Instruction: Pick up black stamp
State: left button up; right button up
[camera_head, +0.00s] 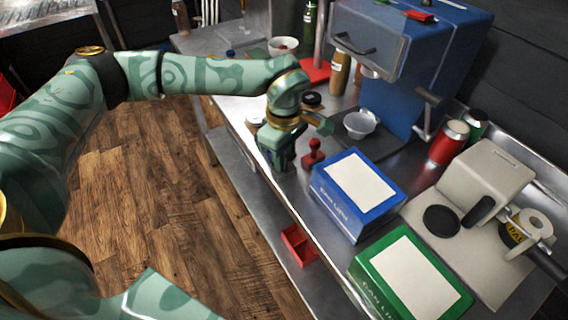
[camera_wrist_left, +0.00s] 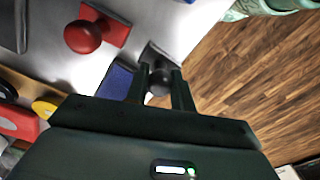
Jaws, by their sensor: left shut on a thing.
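The black stamp (camera_wrist_left: 158,78) shows in the left wrist view, its dark round handle between the two fingers and its dark square base just beyond them. My left gripper (camera_wrist_left: 167,88) is shut on the handle. In the head view my left gripper (camera_head: 284,163) is low at the counter's front edge and hides the black stamp. A red stamp (camera_head: 313,153) stands upright just right of the gripper; it also shows in the left wrist view (camera_wrist_left: 88,36). A flat blue piece (camera_wrist_left: 117,82) lies beside the black stamp. My right gripper is not in view.
The steel counter (camera_head: 267,185) holds a blue lid box (camera_head: 335,210), a green lid box (camera_head: 380,275) and a blue machine (camera_head: 400,95). A grey device (camera_head: 485,180) and red can (camera_head: 449,142) stand at right. A red bin (camera_head: 298,246) sits below the front edge.

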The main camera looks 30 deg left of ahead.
pick_arm(q)
jog(key=shift+r, duration=0.1)
jog(key=shift+r, duration=0.2)
notch_tip(320, 180, up, 2)
jog(key=shift+r+p, duration=0.25)
jog(key=shift+p, duration=0.25)
jog(key=s+r+p, duration=0.3)
jog(key=s+r, duration=0.7)
jog(key=s, duration=0.4)
jog(key=shift+a, duration=0.45)
jog(key=o, duration=0.3)
jog(key=shift+c, duration=1)
jog(key=shift+o, duration=0.4)
